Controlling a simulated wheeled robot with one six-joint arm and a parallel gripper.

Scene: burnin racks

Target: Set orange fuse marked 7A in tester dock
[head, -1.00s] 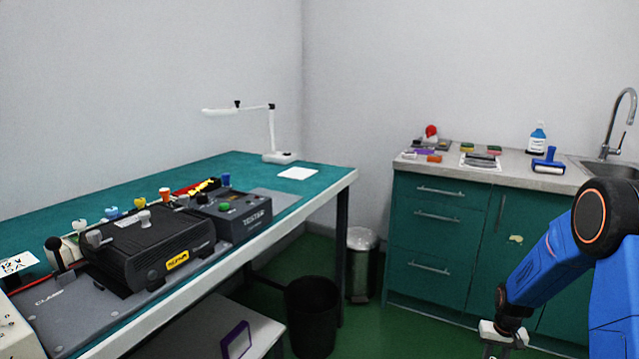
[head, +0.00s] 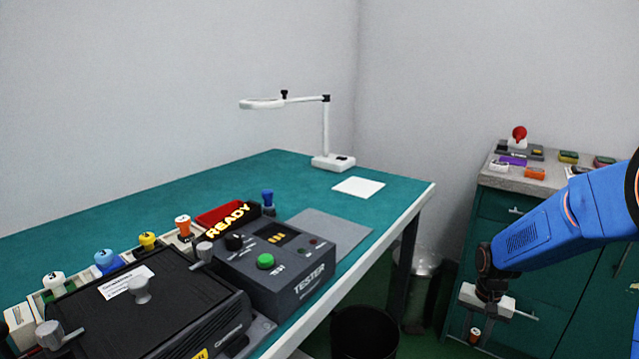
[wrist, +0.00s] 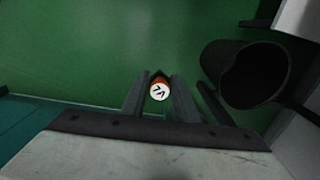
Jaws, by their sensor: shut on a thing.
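My gripper (head: 474,336) is shut on an orange fuse (head: 475,335) and holds it off to the right of the bench, in front of the green cabinet. In the wrist view the fuse's white cap (wrist: 159,91) sits between the fingers, with a dark mark like a 7, seen turned; the rest is too small to read. The dark grey tester (head: 290,272) stands on the bench, with a green TEST button and a black knob. I cannot make out its dock. Another orange-topped fuse (head: 183,225) stands in the row behind the black case.
A black lidded case (head: 190,296) with grey knobs stands left of the tester. White, blue and yellow fuses stand behind it. A red tray with a READY sign (head: 228,220), a blue piece (head: 267,198) and a lamp (head: 325,140) stand beyond. A black bin (head: 365,335) is below the bench edge.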

